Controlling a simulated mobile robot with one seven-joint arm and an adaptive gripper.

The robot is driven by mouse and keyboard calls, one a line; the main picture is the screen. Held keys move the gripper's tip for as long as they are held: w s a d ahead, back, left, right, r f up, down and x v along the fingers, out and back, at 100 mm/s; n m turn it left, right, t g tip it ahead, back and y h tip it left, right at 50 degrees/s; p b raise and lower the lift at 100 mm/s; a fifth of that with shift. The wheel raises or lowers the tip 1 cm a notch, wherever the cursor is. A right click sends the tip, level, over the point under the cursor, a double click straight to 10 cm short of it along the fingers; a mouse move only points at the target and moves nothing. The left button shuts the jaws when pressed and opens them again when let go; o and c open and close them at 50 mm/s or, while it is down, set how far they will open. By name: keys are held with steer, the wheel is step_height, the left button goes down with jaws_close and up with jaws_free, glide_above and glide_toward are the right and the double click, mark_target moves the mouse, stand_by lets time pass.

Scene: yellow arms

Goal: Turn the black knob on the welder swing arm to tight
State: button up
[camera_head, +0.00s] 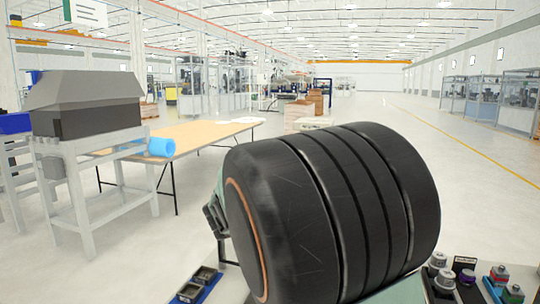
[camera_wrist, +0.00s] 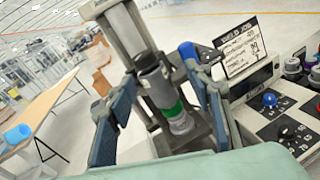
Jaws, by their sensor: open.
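In the wrist view, my gripper (camera_wrist: 158,72) has its two blue-grey fingers apart. Between them in the picture stands a grey upright post (camera_wrist: 124,30) with a grey cylinder (camera_wrist: 153,84) that has a green band low on it. I cannot tell whether the fingers touch these parts. I cannot make out the swing arm's black knob for certain; the fingers hide part of this fixture. In the head view a large black ribbed cylinder with an orange ring covers the centre, and my fingertips are not visible there.
A control panel (camera_wrist: 285,128) with a blue knob (camera_wrist: 269,99) and dials lies at the right, beside a "WELD JOB" card (camera_wrist: 237,47). In the head view, a wooden-topped table (camera_head: 205,134), a blue roll (camera_head: 161,147) and a grey machine (camera_head: 85,105) stand left. Open floor lies beyond.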

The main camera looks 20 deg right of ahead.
steer(key=w+d+n, duration=0.1)
steer(key=w+d, duration=0.1)
steer(key=w, duration=0.1)
steer(key=w+d, duration=0.2)
steer(key=w, duration=0.1)
steer(key=w+d+r+n+t+p, duration=0.1)
steer(key=w+d, duration=0.1)
steer(key=w, duration=0.1)
steer(key=shift+w+d+n, duration=0.1)
steer(key=shift+d+n, duration=0.2)
